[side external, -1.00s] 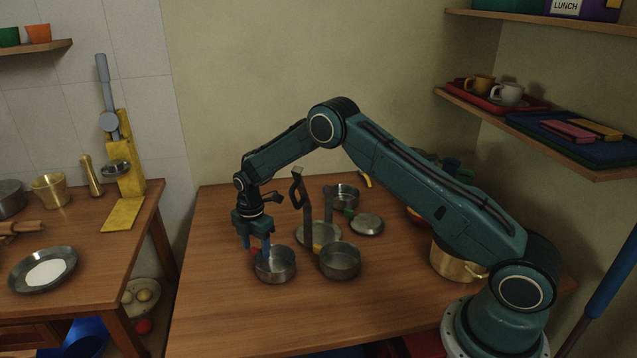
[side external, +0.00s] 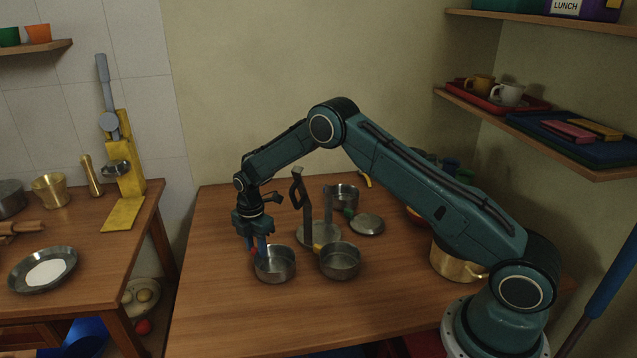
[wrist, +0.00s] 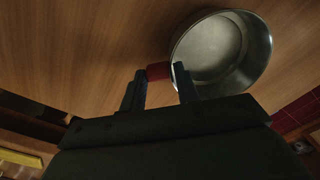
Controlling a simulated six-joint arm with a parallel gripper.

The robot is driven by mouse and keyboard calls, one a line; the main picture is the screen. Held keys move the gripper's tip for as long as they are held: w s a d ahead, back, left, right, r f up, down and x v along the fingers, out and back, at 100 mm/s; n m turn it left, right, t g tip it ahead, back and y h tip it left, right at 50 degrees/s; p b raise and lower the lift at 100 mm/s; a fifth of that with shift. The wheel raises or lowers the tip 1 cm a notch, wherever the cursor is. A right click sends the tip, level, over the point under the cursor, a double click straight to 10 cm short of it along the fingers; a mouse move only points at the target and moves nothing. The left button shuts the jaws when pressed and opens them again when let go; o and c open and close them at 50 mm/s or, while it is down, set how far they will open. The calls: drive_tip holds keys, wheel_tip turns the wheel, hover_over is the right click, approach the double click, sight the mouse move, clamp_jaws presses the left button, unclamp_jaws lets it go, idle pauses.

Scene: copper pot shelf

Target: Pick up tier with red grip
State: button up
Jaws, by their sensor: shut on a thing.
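The tier with the red grip is a round grey metal bowl (side external: 276,266) standing on the wooden table, at the front left of the pots. It also shows in the wrist view (wrist: 222,50), open side up and empty. Its red grip (wrist: 159,71) sticks out on the side by my fingers. My gripper (side external: 260,245) points down at the tier's left rim. In the wrist view my two fingers (wrist: 160,84) are on either side of the red grip, shut on it. The tier appears to rest on the table.
A second tier with a yellow grip (side external: 340,261) stands close on the right. Behind are a carrier frame with a tall handle (side external: 307,205), another tier (side external: 343,196) and a round lid (side external: 366,224). A brass pot (side external: 458,263) stands near my base. The table's front left is clear.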

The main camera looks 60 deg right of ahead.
drive_tip(key=shift+r, duration=0.15)
wheel_tip(320, 180, up, 10)
idle(0.6)
drive_tip(key=shift+a+f, duration=0.1)
drive_tip(key=shift+f, duration=0.15)
